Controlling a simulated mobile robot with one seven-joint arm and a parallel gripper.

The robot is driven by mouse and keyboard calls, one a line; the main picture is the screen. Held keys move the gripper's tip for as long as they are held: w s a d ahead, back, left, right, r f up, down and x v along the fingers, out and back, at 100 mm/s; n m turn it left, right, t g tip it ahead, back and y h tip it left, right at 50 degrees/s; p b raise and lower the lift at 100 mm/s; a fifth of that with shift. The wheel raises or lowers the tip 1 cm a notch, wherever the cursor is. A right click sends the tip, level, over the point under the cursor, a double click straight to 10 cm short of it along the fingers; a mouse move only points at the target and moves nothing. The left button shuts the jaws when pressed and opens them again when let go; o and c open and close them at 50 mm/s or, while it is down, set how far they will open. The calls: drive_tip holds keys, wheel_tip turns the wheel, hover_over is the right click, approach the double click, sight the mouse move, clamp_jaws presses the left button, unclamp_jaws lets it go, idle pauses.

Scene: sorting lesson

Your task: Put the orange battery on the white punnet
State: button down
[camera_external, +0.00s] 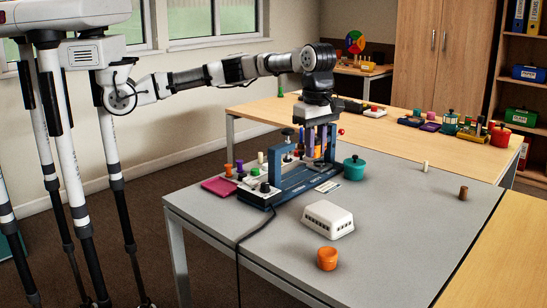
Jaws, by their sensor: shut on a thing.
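The white punnet (327,220), a pale box with slots along its side, lies on the grey table in front of the blue frame. My gripper (319,154) points down at the right end of that frame, behind the punnet and above table level. An orange pot (327,259) stands near the table's front edge, apart from the punnet.
The blue frame (273,170) stands on a dark base with knobs and coloured pegs beside it. A teal pot (354,168) stands right of my gripper. A magenta tray (219,187) lies at left. Two small pegs stand at right; the grey table (410,235) is clear right of the punnet.

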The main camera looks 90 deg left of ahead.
sight(312, 210)
wheel_tip(312, 210, down, 15)
drive_tip(key=shift+r+p, duration=0.15)
drive_tip(key=shift+p, duration=1.05)
drive_tip(key=shift+f, duration=0.2)
drive_tip(key=c, duration=1.2)
unclamp_jaws()
drive_tip(key=shift+c, duration=0.2)
drive_tip(key=shift+o, duration=0.2)
drive_tip(key=shift+r, duration=0.1)
